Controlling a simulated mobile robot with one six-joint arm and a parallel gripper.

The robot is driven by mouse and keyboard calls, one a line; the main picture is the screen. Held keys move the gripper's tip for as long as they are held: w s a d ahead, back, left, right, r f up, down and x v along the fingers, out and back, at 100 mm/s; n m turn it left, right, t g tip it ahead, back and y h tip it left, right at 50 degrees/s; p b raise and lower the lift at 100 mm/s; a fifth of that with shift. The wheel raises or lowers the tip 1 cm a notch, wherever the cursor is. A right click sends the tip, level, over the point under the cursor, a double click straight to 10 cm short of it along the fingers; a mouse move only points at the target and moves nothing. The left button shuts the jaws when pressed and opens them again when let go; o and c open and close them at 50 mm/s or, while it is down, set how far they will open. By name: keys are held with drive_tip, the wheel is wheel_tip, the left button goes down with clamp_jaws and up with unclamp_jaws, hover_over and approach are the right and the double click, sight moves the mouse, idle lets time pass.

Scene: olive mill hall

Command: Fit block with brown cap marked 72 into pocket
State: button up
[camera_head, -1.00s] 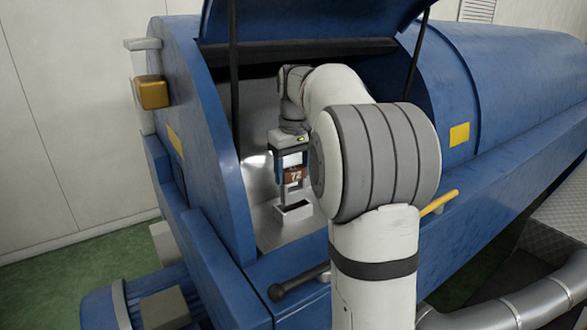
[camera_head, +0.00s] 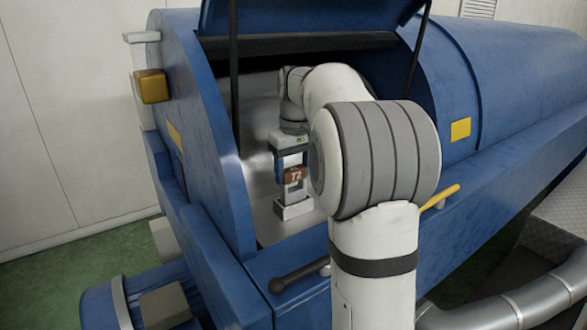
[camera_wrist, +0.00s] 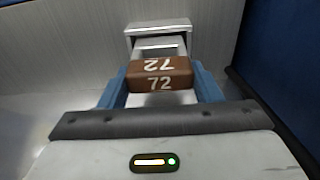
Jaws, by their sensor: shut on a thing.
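The block with the brown cap (camera_head: 295,176) marked 72 is held upright between the blue fingers of my gripper (camera_head: 293,175). In the wrist view the brown cap (camera_wrist: 160,73) sits between the two fingers of my gripper (camera_wrist: 161,84). The pocket (camera_head: 293,209) is a light metal box with a square opening, directly below the block in the head view. In the wrist view the pocket (camera_wrist: 158,31) shows just beyond the cap. The block's lower end is at or just above the pocket's rim; I cannot tell whether it has entered.
The blue machine housing (camera_head: 225,170) surrounds the opening where my arm reaches in, with a raised lid (camera_head: 310,18) above. Dark struts (camera_head: 235,80) stand at the opening's sides. A black-knobbed lever (camera_head: 290,283) and yellow handle (camera_head: 440,197) lie along the front edge.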

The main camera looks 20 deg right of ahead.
sight(293, 180)
drive_tip(key=shift+f+b, duration=0.95)
drive_tip(key=shift+f, duration=0.55)
drive_tip(key=o, duration=1.2)
drive_tip(key=r, duration=0.7)
drive_tip(key=shift+s+r, duration=0.35)
